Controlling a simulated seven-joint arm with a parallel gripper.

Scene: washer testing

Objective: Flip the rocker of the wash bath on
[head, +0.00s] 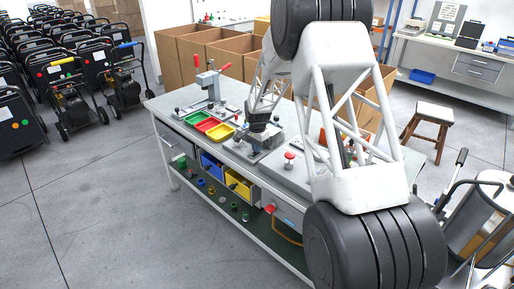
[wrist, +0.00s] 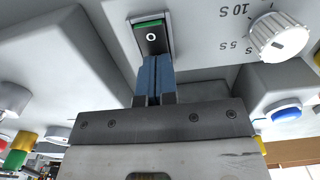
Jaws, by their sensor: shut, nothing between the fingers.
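The rocker (wrist: 152,38) is a small black switch with a white "O" mark and a green strip along its upper edge in the wrist view. It sits in a light grey panel (wrist: 200,35), which I take to be the wash bath's front. My gripper (wrist: 156,60) is shut, with its two blue fingertips together and empty. The tips are right at the rocker's lower end in the picture; I cannot tell whether they touch it. In the head view the gripper end (head: 259,140) is over the bench, and the rocker cannot be made out.
A white dial (wrist: 279,37) marked 5 S and 10 S is right of the rocker. A blue button (wrist: 286,112) is lower right. On the bench (head: 160,104) are red, yellow and green trays (head: 207,124) and a toggle press (head: 211,84). Cardboard boxes (head: 190,50) stand behind.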

